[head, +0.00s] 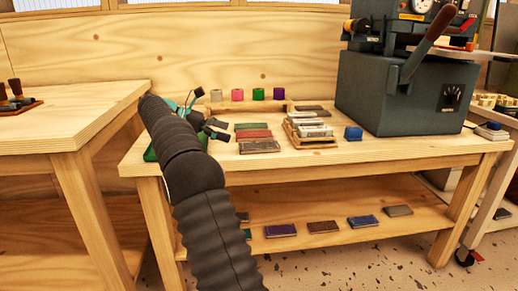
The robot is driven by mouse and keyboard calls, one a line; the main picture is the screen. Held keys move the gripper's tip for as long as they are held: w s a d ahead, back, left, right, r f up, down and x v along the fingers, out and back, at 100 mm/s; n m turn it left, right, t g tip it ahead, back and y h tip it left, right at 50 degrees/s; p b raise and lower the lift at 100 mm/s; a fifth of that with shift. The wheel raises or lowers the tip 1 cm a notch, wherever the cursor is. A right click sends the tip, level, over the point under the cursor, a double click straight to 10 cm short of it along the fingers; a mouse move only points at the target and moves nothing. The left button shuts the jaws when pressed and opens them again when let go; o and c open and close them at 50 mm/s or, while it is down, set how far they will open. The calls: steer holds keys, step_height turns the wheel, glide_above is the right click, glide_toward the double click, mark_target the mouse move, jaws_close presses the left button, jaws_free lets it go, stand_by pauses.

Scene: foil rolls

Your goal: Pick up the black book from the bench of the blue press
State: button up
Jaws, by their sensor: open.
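The blue-grey press (400,95) stands on the right of a wooden bench (330,158). A flat dark book (312,108) lies at the back of the bench, left of the press; it looks dark grey to black, and I cannot be sure of its colour. Three other books lie in a row nearer the middle: green (245,126), dark red (253,135) and grey-brown (260,147). My gripper (213,128) is open and small in view, over the bench's left part, left of these books. My arm hides part of the bench's left end.
A wooden tray with pale blocks (312,130) and a blue block (353,133) sit before the press. Coloured foil rolls (258,94) stand at the back. Several books lie on the lower shelf (330,240). Another wooden table (70,125) stands at left, with a gap between.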

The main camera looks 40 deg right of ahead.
steer(key=b, duration=0.2)
glide_toward(270, 145)
steer(key=x, duration=0.2)
steer(key=shift+d+f, duration=0.15)
steer(key=shift+f, duration=0.15)
steer(key=shift+b+x, duration=0.65)
steer(key=shift+x, duration=2.25)
steer(key=shift+d+r, duration=0.1)
steer(key=shift+r, duration=0.05)
steer(key=c, duration=1.3)
